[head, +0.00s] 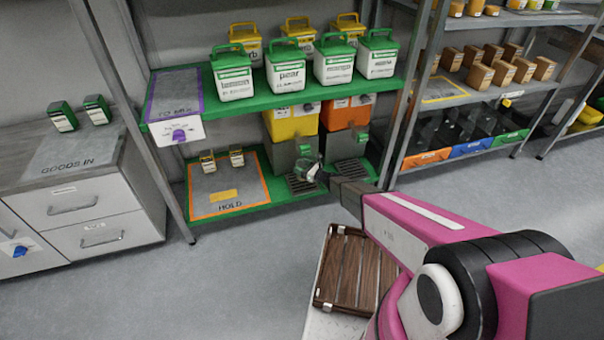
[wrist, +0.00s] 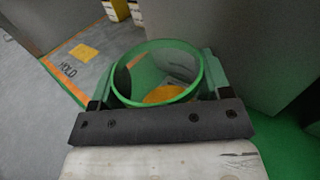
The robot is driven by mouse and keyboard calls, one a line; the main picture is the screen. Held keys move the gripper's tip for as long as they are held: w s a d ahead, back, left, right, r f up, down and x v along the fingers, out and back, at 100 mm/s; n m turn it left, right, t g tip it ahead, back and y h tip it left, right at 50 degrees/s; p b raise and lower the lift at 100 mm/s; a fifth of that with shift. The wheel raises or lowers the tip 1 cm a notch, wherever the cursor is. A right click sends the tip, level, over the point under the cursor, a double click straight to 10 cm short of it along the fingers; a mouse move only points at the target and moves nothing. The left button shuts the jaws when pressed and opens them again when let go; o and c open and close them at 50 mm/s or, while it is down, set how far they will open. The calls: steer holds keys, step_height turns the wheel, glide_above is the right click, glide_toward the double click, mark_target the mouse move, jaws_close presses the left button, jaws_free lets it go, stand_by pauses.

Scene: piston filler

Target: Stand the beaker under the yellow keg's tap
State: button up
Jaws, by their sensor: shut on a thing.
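The yellow keg (head: 291,122) sits on a grey stand on the lower green shelf, with its green tap (head: 305,151) at the front. The beaker (head: 307,172) is in front of that stand, near the dark drip tray (head: 302,186). My gripper (head: 317,172) is shut on the beaker, reaching in from the right. In the wrist view the beaker (wrist: 152,72) has a green rim and clear wall, and stands between the two jaws of my gripper (wrist: 158,82). A yellow patch shows through it. I cannot tell whether its base touches the tray.
An orange keg (head: 347,112) with its own tap stands close to the right. The orange-edged HOLD mat (head: 229,195) with two small boxes lies to the left. The upper green shelf (head: 215,103) overhangs the kegs. A wooden slatted crate (head: 352,270) is beside my arm.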

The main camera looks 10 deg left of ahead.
steer(key=shift+f, duration=1.9)
steer(key=shift+f, duration=0.15)
steer(key=o, duration=1)
